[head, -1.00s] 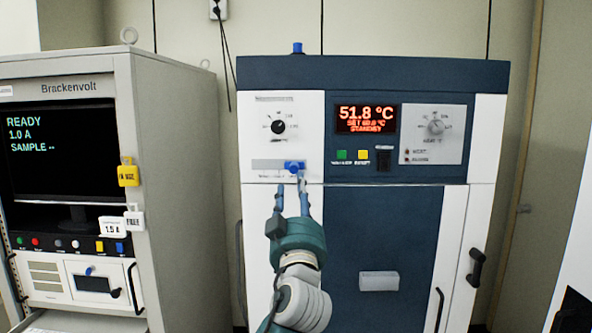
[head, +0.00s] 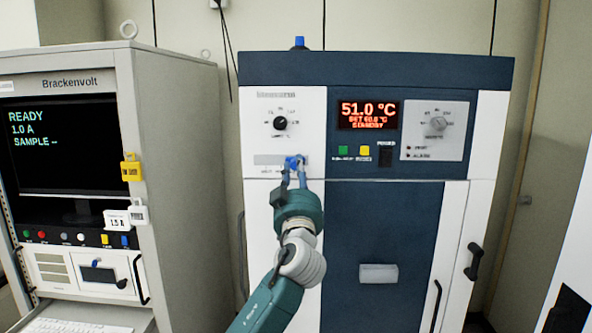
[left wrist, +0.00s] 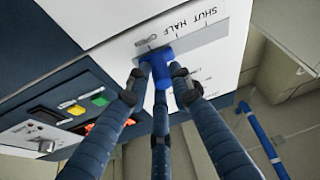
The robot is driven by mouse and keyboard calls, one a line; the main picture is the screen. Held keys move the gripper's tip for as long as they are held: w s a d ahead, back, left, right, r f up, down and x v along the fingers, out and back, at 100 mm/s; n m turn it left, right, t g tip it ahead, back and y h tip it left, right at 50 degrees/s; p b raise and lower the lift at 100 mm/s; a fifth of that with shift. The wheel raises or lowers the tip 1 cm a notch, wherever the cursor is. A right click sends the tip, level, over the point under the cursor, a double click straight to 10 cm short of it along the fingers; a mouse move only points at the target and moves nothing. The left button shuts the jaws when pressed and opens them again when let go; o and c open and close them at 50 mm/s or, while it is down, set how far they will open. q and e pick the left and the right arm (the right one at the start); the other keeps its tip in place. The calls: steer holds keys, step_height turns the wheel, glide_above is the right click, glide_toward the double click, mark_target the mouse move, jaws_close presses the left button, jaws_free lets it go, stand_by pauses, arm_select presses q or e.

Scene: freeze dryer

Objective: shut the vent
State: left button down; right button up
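The vent is a slider on the white left panel of the freeze dryer (head: 384,105). Its blue knob (head: 293,162) sits near the right end of a short grey slot (head: 267,160). In the left wrist view the knob (left wrist: 160,68) is beside a label starting with "O", away from "HALF" and "SHUT" (left wrist: 210,15). My left gripper (head: 294,172) is at the knob from below. Its fingers (left wrist: 160,84) close around the knob and appear to touch its sides. My right gripper is not in view.
A dial (head: 280,123) is above the slot. Green (head: 343,150) and yellow (head: 364,151) buttons are to the right under the red display (head: 367,115). A Brackenvolt cabinet (head: 175,180) stands to the left, with a gap between it and the dryer. A door handle (head: 474,262) sticks out at right.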

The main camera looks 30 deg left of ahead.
arm_select(q)
steer(key=s+a, duration=0.1)
steer(key=a, duration=0.1)
steer(key=s+a+b, duration=0.1)
steer(key=s+a, duration=0.2)
steer(key=a, duration=0.2)
steer(key=shift+s+r, duration=0.15)
steer(key=shift+r, duration=0.05)
steer(key=c, duration=1.9)
jaws_free()
steer(key=shift+o, duration=1.4)
steer(key=shift+s+a, duration=0.1)
steer(key=v, duration=1.2)
steer(key=shift+s+a+f, duration=0.1)
steer(key=shift+a, duration=0.05)
